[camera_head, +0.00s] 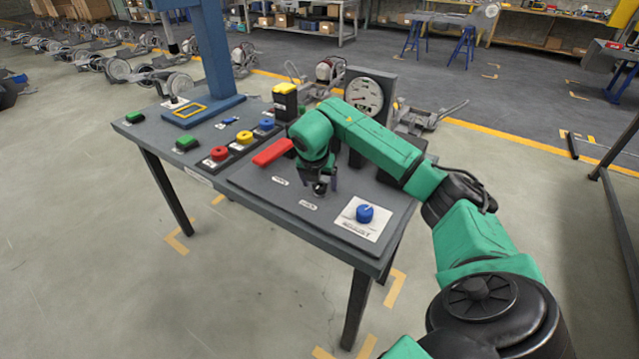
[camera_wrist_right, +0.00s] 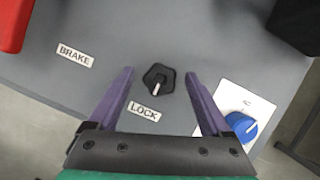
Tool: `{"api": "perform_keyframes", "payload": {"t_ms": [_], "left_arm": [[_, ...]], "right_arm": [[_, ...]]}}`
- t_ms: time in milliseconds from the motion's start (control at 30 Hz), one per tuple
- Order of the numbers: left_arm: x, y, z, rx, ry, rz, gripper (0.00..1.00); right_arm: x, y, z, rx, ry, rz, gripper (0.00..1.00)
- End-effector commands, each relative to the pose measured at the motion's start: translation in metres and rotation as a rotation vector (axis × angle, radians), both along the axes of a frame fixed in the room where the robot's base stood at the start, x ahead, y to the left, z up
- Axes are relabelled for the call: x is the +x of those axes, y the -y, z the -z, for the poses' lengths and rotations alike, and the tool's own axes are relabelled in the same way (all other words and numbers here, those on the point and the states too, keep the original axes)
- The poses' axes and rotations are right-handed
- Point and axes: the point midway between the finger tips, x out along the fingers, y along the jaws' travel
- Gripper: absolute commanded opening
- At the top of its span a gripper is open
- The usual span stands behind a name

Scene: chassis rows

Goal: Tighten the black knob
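The black knob (camera_wrist_right: 158,78) is a small lobed knob with a pale pointer mark, on the grey panel above the LOCK label (camera_wrist_right: 144,111) in the right wrist view. My right gripper (camera_wrist_right: 160,75) is open, with its two purple fingers on either side of the knob and visible gaps to it. In the head view the right gripper (camera_head: 321,186) points down over the front of the panel. The knob there is mostly hidden by the gripper. My left gripper is not in view.
A blue knob (camera_head: 365,213) on a white ADJUST plate sits right of the gripper. A red lever (camera_head: 273,152) lies to its left near the BRAKE label (camera_wrist_right: 75,55). Behind stands a round gauge (camera_head: 364,97). Red, yellow and blue buttons line the table's left part.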

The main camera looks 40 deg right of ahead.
Motion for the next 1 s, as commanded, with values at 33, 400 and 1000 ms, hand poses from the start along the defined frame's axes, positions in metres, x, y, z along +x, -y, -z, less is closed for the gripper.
{"api": "perform_keyframes", "payload": {"t_ms": [33,400,1000], "left_arm": [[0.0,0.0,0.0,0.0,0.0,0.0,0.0],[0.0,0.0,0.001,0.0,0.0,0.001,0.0],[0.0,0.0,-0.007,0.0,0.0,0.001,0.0]], "right_arm": [[0.0,0.0,0.001,0.0,-0.002,-0.001,0.82],[-0.003,-0.004,-0.009,0.0,-0.001,-0.002,0.82],[-0.034,-0.045,-0.134,0.001,-0.003,-0.001,0.82]]}}
